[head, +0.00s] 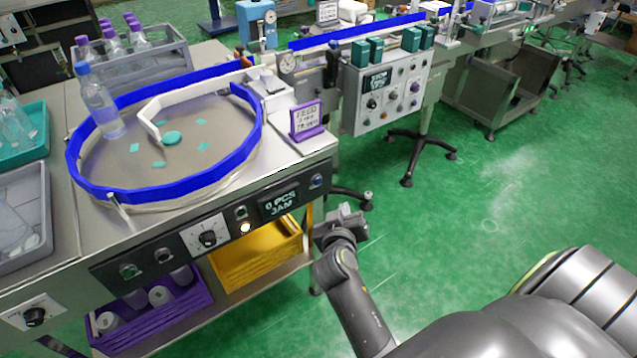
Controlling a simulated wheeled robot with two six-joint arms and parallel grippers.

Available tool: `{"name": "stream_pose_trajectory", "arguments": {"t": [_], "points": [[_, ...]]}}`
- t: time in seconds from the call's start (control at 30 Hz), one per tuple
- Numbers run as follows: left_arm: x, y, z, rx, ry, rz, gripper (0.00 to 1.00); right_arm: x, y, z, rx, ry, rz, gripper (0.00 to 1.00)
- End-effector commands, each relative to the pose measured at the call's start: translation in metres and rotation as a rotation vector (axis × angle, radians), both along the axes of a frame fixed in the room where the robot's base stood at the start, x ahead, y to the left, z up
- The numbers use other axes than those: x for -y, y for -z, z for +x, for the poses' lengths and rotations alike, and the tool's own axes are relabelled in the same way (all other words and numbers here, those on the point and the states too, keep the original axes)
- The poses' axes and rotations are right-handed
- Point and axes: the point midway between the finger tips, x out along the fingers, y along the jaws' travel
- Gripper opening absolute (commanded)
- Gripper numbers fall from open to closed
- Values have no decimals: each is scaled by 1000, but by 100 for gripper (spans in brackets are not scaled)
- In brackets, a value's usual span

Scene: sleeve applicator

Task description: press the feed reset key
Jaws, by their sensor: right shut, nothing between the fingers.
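The front panel of the feed table (222,232) carries several controls. They are a lit white button (245,228), a black button (240,212), a blue button (316,181), a green button (129,271) and a rotary knob (207,238). A display (279,204) there reads "0 PCS JAM". I cannot read which control is the feed reset key. My right gripper (346,214) is shut and empty, in front of the panel's right end, below and right of the blue button and apart from it. My left gripper is out of view.
A round turntable with a blue rim (170,193) holds one upright bottle (98,103) and small teal pieces. A purple-framed sign (307,120) stands at the table's right corner. Yellow (262,256) and purple (150,312) crates sit below. Green floor is free at right.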

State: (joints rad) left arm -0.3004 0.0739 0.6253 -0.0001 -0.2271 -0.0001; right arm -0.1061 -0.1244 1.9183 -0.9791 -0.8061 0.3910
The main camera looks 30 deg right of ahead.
Motion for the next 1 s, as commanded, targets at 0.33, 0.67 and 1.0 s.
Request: {"name": "stream_pose_trajectory", "arguments": {"t": [0.33, 0.67, 1.0], "points": [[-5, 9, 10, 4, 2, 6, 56, -4, 1, 50, 1, -2, 0, 0], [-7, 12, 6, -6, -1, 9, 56, -6, 1, 73, -1, 0, 0, 0], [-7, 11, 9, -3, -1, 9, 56, -6, 0, 74, -1, 0, 0, 0]]}}
